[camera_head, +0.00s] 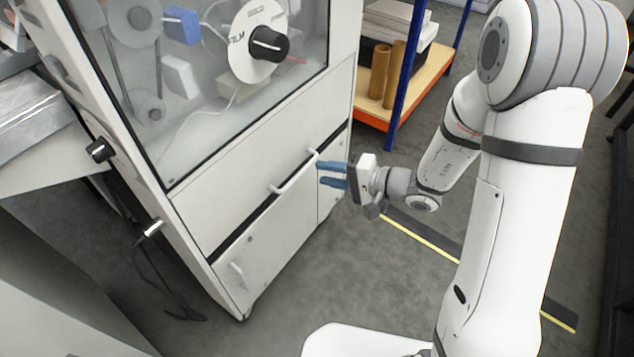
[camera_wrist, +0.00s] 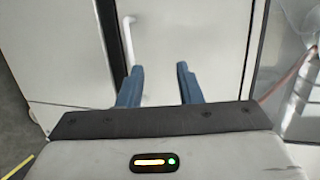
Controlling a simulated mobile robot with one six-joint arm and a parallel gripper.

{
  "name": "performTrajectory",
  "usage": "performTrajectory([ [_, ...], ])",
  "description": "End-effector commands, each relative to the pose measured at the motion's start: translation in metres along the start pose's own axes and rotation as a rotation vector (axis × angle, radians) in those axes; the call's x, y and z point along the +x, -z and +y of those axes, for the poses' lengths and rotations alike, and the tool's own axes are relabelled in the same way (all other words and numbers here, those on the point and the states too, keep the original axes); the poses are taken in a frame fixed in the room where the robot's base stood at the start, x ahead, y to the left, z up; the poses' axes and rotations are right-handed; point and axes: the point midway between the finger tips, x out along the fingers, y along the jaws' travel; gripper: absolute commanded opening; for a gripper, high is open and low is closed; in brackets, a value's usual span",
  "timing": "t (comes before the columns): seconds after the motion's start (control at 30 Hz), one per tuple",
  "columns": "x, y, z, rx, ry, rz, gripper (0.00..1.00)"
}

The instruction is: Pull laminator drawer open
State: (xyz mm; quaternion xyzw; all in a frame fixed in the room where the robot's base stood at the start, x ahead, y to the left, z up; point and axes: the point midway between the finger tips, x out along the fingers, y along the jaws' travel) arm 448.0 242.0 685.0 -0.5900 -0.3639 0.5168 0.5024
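The laminator (camera_head: 150,180) is a pale cabinet with a window in its upper part. Its drawer front (camera_head: 225,185) is the plain panel below the window; it looks closed, above a dark gap. A white handle (camera_head: 280,188) is on the drawer's lower edge and also shows in the wrist view (camera_wrist: 128,42). My gripper (camera_head: 320,174) is open and empty, its two blue fingers pointing at the drawer front near the handle's right end. In the wrist view the fingertips (camera_wrist: 160,67) are spread; the handle lines up with the left finger, which hides its lower part. Contact cannot be told.
A lower door (camera_head: 265,250) with its own handle (camera_head: 238,275) is under the drawer. A shelf rack with a blue post (camera_head: 407,80) and cardboard tubes (camera_head: 388,75) stands behind. The floor (camera_head: 370,290) before the cabinet is clear, with a yellow-edged dark strip (camera_head: 425,235).

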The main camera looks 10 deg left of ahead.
Motion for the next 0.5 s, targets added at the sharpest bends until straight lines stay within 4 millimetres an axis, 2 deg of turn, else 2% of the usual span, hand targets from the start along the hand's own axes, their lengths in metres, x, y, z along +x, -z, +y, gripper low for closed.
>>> performTrajectory([
  [0.03,0.009,0.011,0.029,0.008,0.016,0.046,0.32],
  [0.13,0.016,0.027,0.049,0.004,0.037,0.123,0.32],
  [0.2,0.018,0.034,0.057,0.002,0.043,0.155,0.32],
  [0.33,0.027,0.039,0.059,-0.002,0.046,0.175,0.32],
  [0.5,0.053,0.043,0.058,-0.003,0.046,0.173,0.32],
])
